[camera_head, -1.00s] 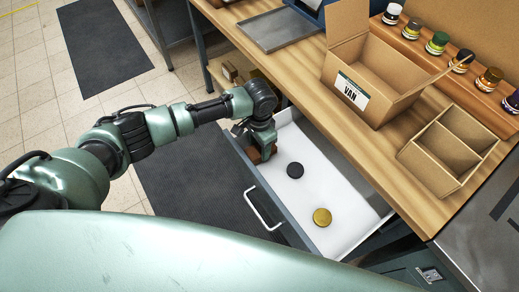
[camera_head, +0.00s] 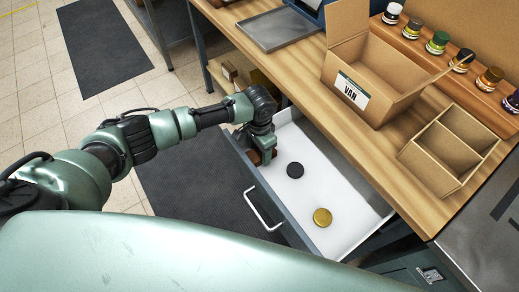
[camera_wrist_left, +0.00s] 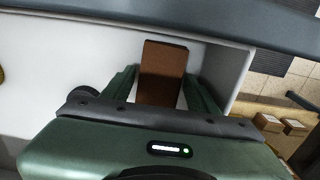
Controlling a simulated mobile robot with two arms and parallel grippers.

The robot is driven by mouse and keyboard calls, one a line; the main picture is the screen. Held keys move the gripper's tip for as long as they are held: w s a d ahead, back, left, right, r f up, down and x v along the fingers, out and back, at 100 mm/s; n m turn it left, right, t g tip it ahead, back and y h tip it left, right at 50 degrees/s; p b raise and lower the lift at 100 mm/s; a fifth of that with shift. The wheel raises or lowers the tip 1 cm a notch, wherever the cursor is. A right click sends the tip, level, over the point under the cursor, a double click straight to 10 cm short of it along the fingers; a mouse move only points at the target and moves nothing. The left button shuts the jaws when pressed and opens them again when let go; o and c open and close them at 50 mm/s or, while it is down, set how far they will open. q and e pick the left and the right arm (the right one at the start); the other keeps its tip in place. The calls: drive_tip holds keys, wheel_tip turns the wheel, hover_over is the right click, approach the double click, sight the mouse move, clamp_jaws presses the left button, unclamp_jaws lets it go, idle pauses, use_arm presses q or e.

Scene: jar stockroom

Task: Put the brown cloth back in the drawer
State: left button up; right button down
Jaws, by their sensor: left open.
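The open drawer (camera_head: 345,222) has a white inside and a grey front with a handle. The brown cloth (camera_wrist_left: 163,70) is a small folded block at the drawer's far left end in the head view, partly hidden by my gripper. My left gripper (camera_head: 262,150) reaches down into that end of the drawer. In the left wrist view its open fingers (camera_wrist_left: 161,82) stand on either side of the cloth, with white drawer floor showing beside it. My right gripper is not in view.
A black lid (camera_head: 295,170) and a gold lid (camera_head: 322,217) lie in the drawer. The wooden worktop (camera_head: 300,75) overhangs it, bearing a VAN carton (camera_head: 385,85), a divided box (camera_head: 450,145) and a rack of jars. Free drawer floor lies around the lids.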

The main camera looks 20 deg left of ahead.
sight(260, 152)
use_arm(q)
wheel_tip(260, 152, up, 12)
drive_tip(key=shift+r+p, duration=0.15)
drive_tip(key=shift+p, duration=0.2)
idle(0.5)
